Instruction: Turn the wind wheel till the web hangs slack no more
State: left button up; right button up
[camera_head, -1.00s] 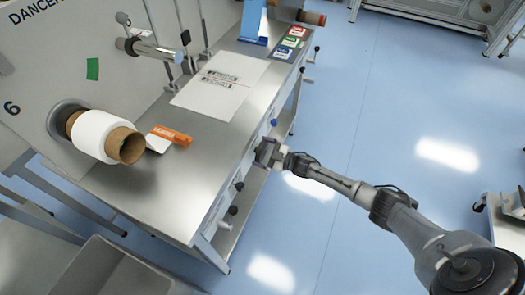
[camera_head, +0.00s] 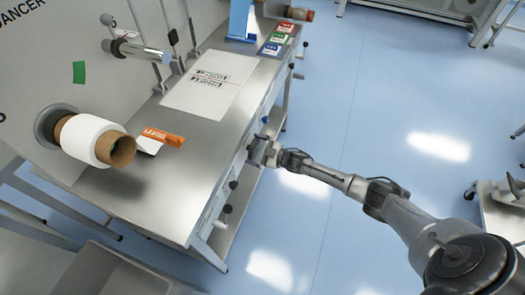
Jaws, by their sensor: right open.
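A white web roll (camera_head: 88,140) on a brown cardboard core sits on a spindle on the grey machine panel at the left. A bare metal roller (camera_head: 140,50) sticks out of the panel higher up. I cannot make out a wind wheel for certain, nor a slack span of web. My right gripper (camera_head: 257,149) is open at the front edge of the steel table, close to the table's front face. Whether it touches anything there is too small to tell. My left gripper is out of view.
Black knobs (camera_head: 227,208) stick out of the table's front. Coloured cards (camera_head: 271,49) lie at the far end. Blue floor (camera_head: 370,130) is open to the right.

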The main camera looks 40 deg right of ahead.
jog(key=p+v, duration=0.2)
jog(key=v, duration=1.1)
jog(key=shift+s, duration=0.3)
jog(key=shift+d, duration=0.15)
dwell(0.5)
